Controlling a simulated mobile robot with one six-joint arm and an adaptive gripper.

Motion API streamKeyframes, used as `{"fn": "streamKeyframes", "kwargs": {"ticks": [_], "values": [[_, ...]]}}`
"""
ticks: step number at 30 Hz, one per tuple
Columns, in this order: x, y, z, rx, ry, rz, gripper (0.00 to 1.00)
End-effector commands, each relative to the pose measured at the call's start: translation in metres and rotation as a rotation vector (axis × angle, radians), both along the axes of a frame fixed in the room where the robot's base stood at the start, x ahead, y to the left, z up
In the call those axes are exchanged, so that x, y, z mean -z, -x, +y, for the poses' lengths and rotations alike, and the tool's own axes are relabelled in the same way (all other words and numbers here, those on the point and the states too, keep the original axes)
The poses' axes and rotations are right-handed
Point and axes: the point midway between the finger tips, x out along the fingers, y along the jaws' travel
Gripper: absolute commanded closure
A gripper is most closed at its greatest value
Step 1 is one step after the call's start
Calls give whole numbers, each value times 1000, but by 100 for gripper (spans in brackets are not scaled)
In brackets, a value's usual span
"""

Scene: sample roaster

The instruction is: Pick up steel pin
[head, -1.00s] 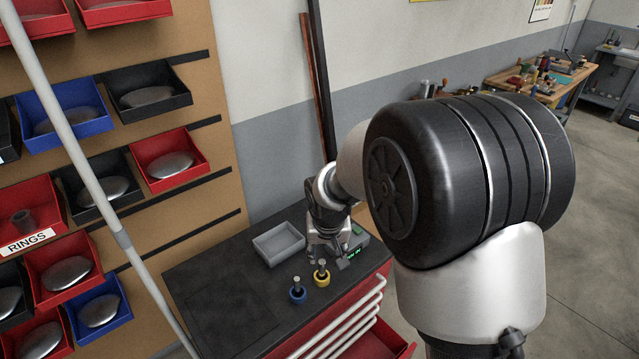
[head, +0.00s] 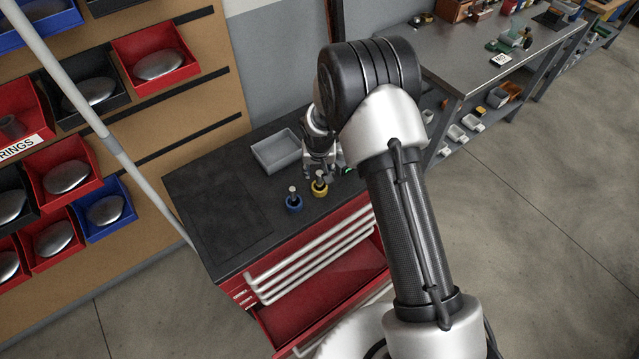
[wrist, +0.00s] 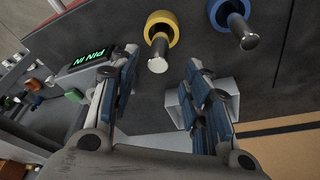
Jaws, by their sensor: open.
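Two steel-coloured pins stand in ring-shaped holders on the dark bench top; I cannot tell which is the task's pin. One steel pin (wrist: 158,62) is in a yellow ring (head: 319,190). The other pin (wrist: 244,40) is in a blue ring (head: 294,204), to its left in the head view. In the wrist view my gripper (wrist: 161,68) is open and empty, with the yellow ring's pin in line with the gap between its fingers. In the head view my gripper (head: 320,163) is just behind the yellow ring, partly hidden by my arm.
A grey tray (head: 261,162) lies on the bench top behind the rings. A small device with a green lit display (wrist: 88,57) stands beside my gripper. The red cabinet's lower drawer (head: 330,290) is pulled out in front. Bins (head: 160,64) hang on the left wall.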

Motion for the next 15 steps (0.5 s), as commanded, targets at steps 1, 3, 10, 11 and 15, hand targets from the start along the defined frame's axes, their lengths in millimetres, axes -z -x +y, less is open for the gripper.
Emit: {"fn": "streamKeyframes", "kwargs": {"ticks": [1,3,10,11,15], "values": [[6,-1,0,0,0,0,56],[9,-3,0,0,0,-1,56],[26,-2,-1,0,1,2,56],[30,-2,-2,0,1,1,56],[53,-4,-3,0,0,1,56]]}}
